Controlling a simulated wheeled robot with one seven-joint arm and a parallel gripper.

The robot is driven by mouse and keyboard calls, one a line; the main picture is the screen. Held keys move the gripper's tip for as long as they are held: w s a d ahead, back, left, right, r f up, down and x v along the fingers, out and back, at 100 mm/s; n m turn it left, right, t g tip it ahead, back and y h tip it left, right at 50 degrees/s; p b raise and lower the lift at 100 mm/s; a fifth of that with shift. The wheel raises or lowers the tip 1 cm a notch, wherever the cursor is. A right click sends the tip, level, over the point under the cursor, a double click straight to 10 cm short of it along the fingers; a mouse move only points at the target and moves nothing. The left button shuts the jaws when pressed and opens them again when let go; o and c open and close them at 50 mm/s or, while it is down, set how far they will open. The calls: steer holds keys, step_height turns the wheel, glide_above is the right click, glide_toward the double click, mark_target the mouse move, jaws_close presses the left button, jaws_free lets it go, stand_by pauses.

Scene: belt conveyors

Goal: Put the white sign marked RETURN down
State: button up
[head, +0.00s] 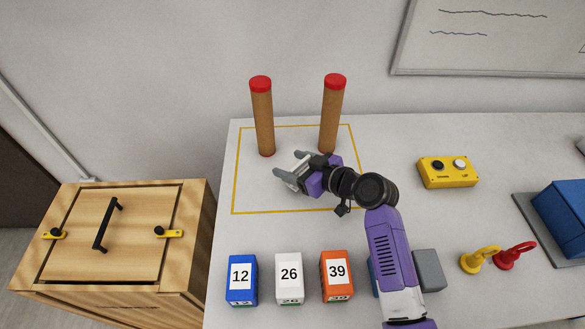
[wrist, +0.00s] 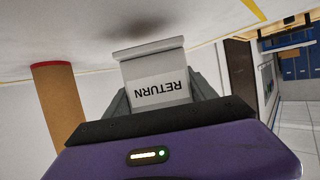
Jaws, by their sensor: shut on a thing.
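My gripper (head: 284,169) is over the yellow-outlined area (head: 233,190) of the white table, in front of two tall brown posts. In the wrist view it is shut on the white sign marked RETURN (wrist: 158,72), which sits between its grey fingers. The lettering appears upside down there. A dark shadow lies on the pale surface just beyond the sign's edge, and I cannot tell whether the sign touches it. In the head view I cannot make out the sign against the white table.
Brown posts with red caps stand at the outline's back left (head: 263,120) and back right (head: 332,115). Numbered blue (head: 241,290), white (head: 289,292) and orange (head: 337,290) blocks line the front. A yellow button box (head: 447,173) lies right. A wooden cabinet (head: 190,240) stands left.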

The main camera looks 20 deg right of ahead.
steer(key=shift+f, duration=1)
steer(key=shift+f, duration=0.1)
steer(key=o, duration=1.3)
steer(key=shift+o, duration=0.2)
steer(key=b+v, duration=0.1)
steer(key=v, duration=1.1)
